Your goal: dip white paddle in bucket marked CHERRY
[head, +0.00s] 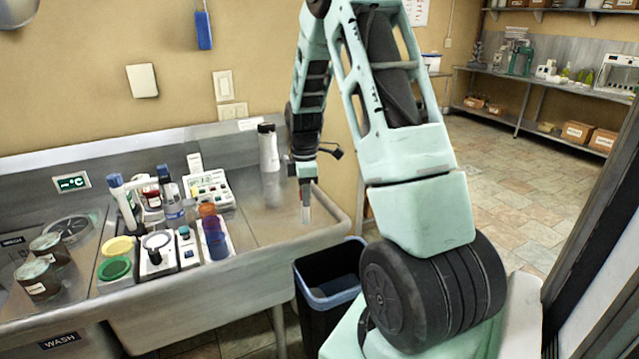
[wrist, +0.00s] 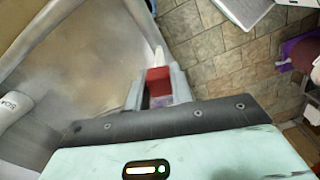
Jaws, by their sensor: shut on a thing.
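In the wrist view my gripper (wrist: 158,88) is shut on a red and white piece (wrist: 158,56). Its red part sits between the fingers and a narrow white end sticks out past them. I cannot tell whether this is the white paddle. A dark red round thing (wrist: 304,54) with a pale label is cut off at the right edge of the wrist view. Its label is unreadable, and I can read CHERRY nowhere.
The steel counter (head: 275,222) holds a white bottle (head: 268,150), several small bottles and devices, and dark labelled pots (head: 38,278). A black bin (head: 330,292) stands below its right end. A purple thing (wrist: 298,48) lies by the dark red one. Tiled floor (head: 500,195) is open behind.

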